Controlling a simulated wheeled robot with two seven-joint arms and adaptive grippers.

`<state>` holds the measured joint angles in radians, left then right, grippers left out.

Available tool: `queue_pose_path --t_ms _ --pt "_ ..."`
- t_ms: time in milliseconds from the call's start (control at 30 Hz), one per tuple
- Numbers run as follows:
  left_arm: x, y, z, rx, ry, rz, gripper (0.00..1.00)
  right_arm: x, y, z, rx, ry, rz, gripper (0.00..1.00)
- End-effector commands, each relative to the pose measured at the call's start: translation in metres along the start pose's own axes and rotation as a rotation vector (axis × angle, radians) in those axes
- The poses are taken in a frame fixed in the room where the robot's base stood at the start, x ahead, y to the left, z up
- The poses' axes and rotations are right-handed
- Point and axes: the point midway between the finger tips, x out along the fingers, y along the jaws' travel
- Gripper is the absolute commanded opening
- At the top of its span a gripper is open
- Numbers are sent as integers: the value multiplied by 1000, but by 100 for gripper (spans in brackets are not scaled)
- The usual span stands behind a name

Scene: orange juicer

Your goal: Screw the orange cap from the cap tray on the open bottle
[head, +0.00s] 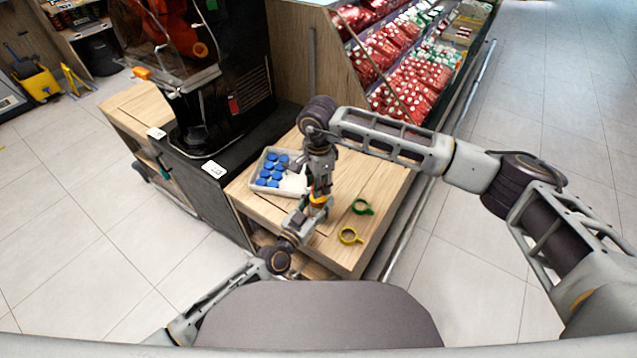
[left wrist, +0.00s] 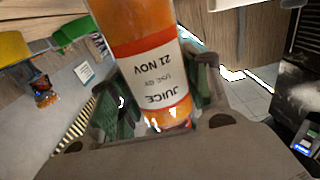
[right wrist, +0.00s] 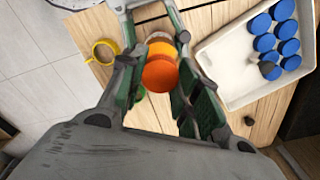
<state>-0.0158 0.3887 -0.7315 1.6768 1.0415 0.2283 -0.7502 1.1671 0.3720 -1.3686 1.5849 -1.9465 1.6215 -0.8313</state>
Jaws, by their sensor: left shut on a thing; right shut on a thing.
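My left gripper (left wrist: 160,105) is shut on the orange juice bottle (left wrist: 150,60), which has a red and white label that reads upside down in the left wrist view. In the head view a small orange part (head: 318,211) shows between my two grippers over the table. My right gripper (right wrist: 157,55) is shut on the round orange cap (right wrist: 160,76). A paler orange shape shows just beyond the cap; whether cap and bottle touch is unclear. The white cap tray (right wrist: 233,75) holds several blue caps (right wrist: 287,29); it also shows in the head view (head: 255,187).
A black juicer machine (head: 205,90) stands at the back left. Shelves of red packs (head: 400,75) are behind the table.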

Motion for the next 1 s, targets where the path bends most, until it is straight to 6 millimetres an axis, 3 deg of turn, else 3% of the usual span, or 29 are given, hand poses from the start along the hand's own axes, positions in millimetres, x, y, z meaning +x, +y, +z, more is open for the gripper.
queue_pose_path --t_ms 1000 --pt "0 1 0 1 0 1 0 0 -1 0 840 -1 0 4"
